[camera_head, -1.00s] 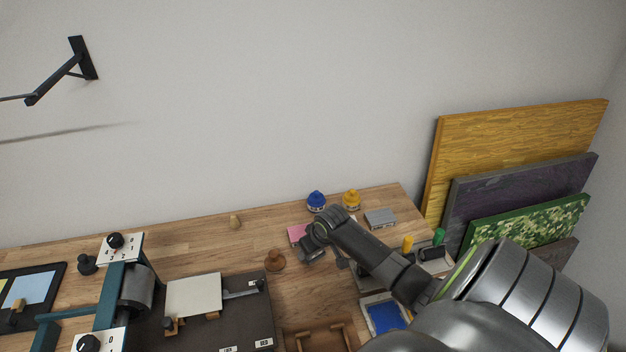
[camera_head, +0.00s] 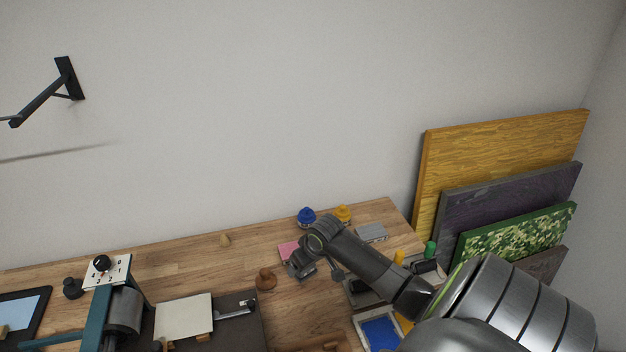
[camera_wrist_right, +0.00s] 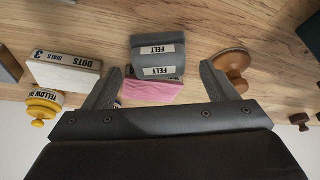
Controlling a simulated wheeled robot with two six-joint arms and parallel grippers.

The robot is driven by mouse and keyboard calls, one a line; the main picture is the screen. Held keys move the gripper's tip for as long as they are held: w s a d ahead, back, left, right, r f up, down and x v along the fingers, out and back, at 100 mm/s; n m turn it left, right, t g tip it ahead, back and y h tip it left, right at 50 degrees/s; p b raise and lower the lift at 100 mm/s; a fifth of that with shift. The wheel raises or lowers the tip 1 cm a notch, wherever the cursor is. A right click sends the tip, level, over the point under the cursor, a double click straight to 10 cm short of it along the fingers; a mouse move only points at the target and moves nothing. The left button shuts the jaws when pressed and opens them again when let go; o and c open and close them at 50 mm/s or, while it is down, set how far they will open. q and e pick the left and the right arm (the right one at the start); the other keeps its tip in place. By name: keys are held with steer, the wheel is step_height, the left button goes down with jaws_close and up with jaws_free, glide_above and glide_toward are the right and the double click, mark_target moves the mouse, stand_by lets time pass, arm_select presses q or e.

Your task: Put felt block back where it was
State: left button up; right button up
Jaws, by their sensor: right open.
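The felt block (camera_wrist_right: 158,55) is a grey block with two white FELT labels in the right wrist view. It sits on the wooden table, beside a pink piece (camera_wrist_right: 152,91). My right gripper (camera_wrist_right: 160,68) is open, with a finger on each side of the near part of the block and a gap visible on both sides. In the head view my right gripper (camera_head: 302,270) is low over the table by the pink piece (camera_head: 288,251); the block cannot be clearly told from the gripper there. My left gripper is not in view.
A DOTS block (camera_wrist_right: 66,72) and a yellow ink jar (camera_wrist_right: 44,103) stand left in the wrist view. A round wooden knob (camera_wrist_right: 232,62) is close to the right finger. A blue jar (camera_head: 306,217) stands at the back. A press (camera_head: 122,312) is at left; painted panels (camera_head: 505,165) lean right.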

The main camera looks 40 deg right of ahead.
steer(key=v, duration=0.9)
steer(key=shift+f, duration=0.1)
stand_by(0.3)
